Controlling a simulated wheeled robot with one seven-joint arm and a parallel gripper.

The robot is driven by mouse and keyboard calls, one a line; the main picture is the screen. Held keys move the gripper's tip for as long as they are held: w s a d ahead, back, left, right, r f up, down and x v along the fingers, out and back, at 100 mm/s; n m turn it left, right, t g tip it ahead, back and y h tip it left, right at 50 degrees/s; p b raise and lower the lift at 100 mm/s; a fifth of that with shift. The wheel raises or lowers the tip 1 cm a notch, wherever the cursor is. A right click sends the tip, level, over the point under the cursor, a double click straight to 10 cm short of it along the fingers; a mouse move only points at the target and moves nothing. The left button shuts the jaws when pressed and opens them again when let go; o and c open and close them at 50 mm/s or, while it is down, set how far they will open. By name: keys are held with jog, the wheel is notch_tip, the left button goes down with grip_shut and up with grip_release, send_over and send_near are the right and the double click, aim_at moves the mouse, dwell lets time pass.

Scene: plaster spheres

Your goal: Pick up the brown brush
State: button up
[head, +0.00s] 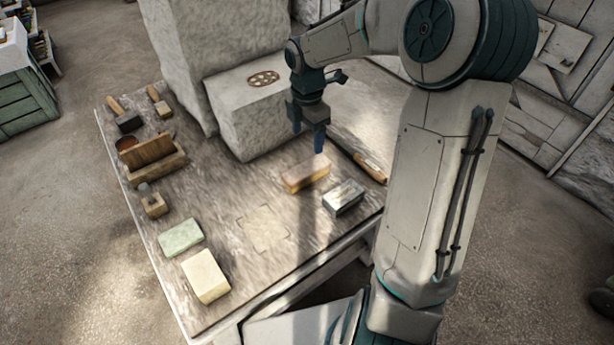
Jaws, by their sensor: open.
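A small tan-brown block (306,173), which looks like the brown brush, lies on the worktable (225,205) right of the middle. Its bristles cannot be made out. My gripper (309,138) is open and empty, pointing down. In the picture it is just above the tan-brown block and apart from it.
A grey metal-looking block (343,197) lies close at the right, and a wooden-handled tool (369,167) behind it. A large stone block (250,108) stands behind. A green block (180,237) and a cream block (205,275) lie front left. The table's middle is clear.

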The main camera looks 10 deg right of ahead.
aim_at(306, 167)
notch_tip(306, 167, down, 14)
jog(key=b, duration=0.4)
jog(key=shift+a+r+b, duration=0.1)
jog(key=shift+r+b, duration=0.15)
jog(key=shift+b, duration=0.05)
jog(key=shift+r, duration=0.1)
jog(key=c, duration=1.2)
jog(key=shift+c, duration=0.2)
